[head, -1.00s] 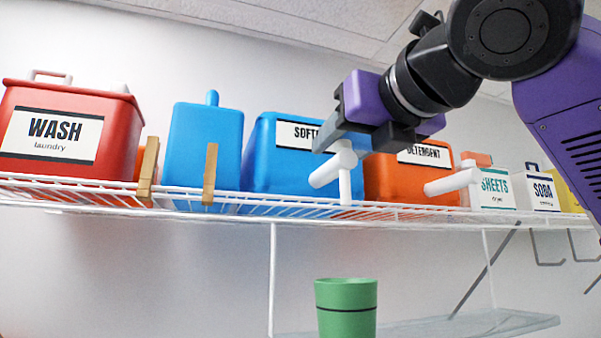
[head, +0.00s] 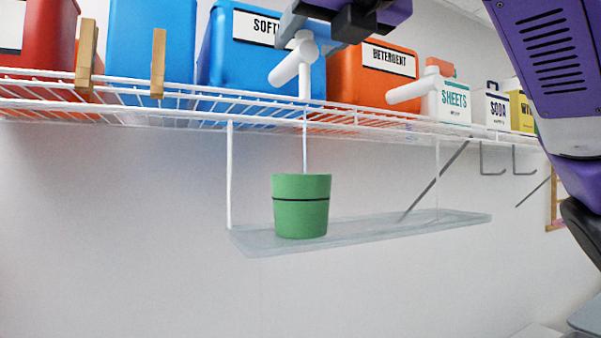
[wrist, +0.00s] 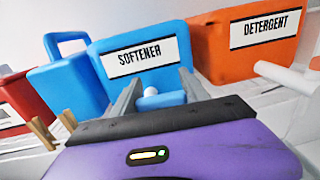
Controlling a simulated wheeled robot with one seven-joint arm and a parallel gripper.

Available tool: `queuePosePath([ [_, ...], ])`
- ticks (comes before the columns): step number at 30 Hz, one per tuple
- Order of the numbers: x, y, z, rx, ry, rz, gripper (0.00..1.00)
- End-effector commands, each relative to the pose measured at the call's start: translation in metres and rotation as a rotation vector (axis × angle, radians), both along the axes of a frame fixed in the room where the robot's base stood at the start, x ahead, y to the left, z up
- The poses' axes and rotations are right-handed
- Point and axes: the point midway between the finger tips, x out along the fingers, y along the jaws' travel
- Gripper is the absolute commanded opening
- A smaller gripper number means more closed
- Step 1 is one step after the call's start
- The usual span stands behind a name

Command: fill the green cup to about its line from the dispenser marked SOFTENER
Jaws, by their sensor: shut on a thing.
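The blue dispenser marked SOFTENER (head: 225,75) stands on the wire shelf; its label reads fully in the wrist view (wrist: 100,92). Its white tap (head: 290,68) sticks out over the shelf's front edge. My gripper (head: 296,28) is at the top of this tap, shut on its white handle, which shows between the fingers in the wrist view (wrist: 150,92). A thin pale stream runs from the spout down into the green cup (head: 301,215). The cup stands upright on a lower clear shelf (head: 400,226), with a dark line around its upper part. The level inside is hidden.
The orange DETERGENT dispenser (head: 350,82) with its own white tap (head: 412,90) stands just right. SHEETS (head: 453,105) and SODA (head: 497,108) boxes are farther right. Wooden clips (head: 158,65) stand on the wire shelf at left. Space before the cup looks clear.

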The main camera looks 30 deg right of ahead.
Motion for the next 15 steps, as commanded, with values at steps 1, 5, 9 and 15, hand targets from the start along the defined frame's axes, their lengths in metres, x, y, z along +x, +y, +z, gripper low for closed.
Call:
queuePosePath([
  [1,-0.0026,0.0005,0.0013,-0.007,-0.004,-0.051,0.04],
  [5,-0.0050,-0.0033,0.0010,-0.004,-0.001,-0.177,0.04],
  [9,-0.0063,-0.0060,0.0002,0.000,-0.001,-0.234,0.04],
  [15,-0.0062,-0.0064,-0.0001,0.001,-0.001,-0.235,0.04],
])
